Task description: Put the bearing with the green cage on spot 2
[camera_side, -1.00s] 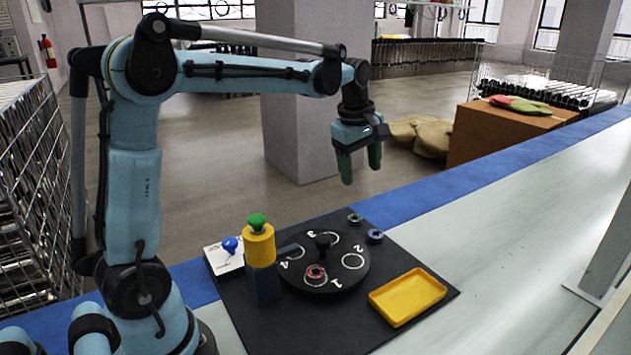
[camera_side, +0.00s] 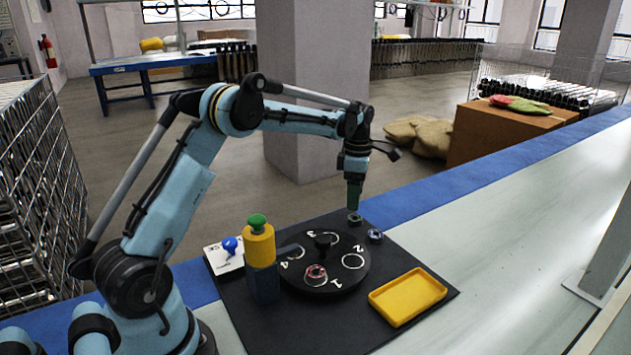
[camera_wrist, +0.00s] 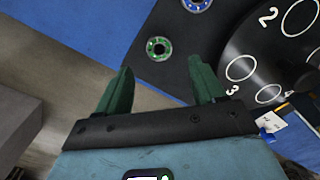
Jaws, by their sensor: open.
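The bearing with the green cage (camera_side: 354,218) lies on the black mat near its back corner, and it also shows in the wrist view (camera_wrist: 159,48). My gripper (camera_side: 354,207) is just above it in the side view. In the wrist view my gripper (camera_wrist: 160,80) has its two green fingers apart, with nothing between them, and the green bearing lies beyond the fingertips. Spot 2 (camera_side: 353,261) is an empty white ring on the round black turntable (camera_side: 318,287), and the ring also shows in the wrist view (camera_wrist: 300,17).
A bearing with a blue-violet cage (camera_side: 375,236) lies close to the green one. A red-caged bearing (camera_side: 316,272) sits on spot 1. A black knob (camera_side: 323,241) rises at the turntable's centre. A yellow tray (camera_side: 408,297) and a yellow cylinder with green top (camera_side: 259,244) stand nearby.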

